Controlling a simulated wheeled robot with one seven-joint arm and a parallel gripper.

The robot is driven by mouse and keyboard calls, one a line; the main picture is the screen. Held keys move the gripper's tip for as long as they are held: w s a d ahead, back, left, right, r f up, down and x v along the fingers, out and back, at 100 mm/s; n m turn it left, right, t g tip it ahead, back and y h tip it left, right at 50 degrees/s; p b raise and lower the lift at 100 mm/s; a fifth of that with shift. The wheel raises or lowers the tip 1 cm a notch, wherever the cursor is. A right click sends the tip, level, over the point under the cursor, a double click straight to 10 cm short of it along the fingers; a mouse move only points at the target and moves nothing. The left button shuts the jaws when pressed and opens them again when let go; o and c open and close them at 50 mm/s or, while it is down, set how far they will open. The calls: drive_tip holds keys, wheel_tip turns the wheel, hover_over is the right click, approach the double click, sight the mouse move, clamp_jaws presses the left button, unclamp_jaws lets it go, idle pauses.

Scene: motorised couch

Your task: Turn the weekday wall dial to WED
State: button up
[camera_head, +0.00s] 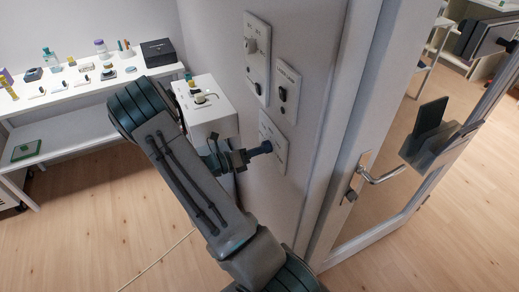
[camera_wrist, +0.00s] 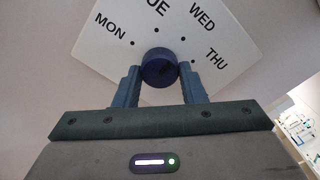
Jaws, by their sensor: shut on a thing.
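The weekday dial plate (camera_wrist: 215,65) is white and looks tilted in the wrist view, with MON, part of TUE, WED and THU readable beside small dots. Its round dark blue knob (camera_wrist: 158,67) sits between my gripper's fingers (camera_wrist: 158,87), which are shut on it. No pointer mark on the knob can be made out, so its set day cannot be told. In the head view the dial plate (camera_head: 281,152) is the lowest plate on the wall, and my gripper (camera_head: 248,155) reaches it from the left; the knob is partly hidden there.
A white box (camera_head: 211,112) stands close behind my arm. A door with a lever handle (camera_head: 378,176) is at right. A cluttered shelf (camera_head: 60,95) is at left.

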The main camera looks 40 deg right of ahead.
drive_tip(key=o, duration=1)
drive_tip(key=b+v, duration=0.2)
drive_tip(key=v, duration=1.2)
drive_tip(key=shift+d, duration=0.1)
drive_tip(key=s+a+r+m+t+y, duration=0.3)
drive_tip(key=s+a+r+m+y, duration=0.3)
drive_tip(key=m, duration=0.6)
drive_tip(key=s+a+r+m+t+y, duration=0.4)
drive_tip(key=s+a+r+m+y, duration=0.2)
drive_tip(key=s+r+m+y, duration=0.2)
drive_tip(key=s+m+y, duration=0.2)
drive_tip(key=m+y, duration=0.1)
drive_tip(key=m, duration=0.1)
drive_tip(key=shift+s+a+y, duration=0.3)
drive_tip(key=shift+s, duration=0.1)
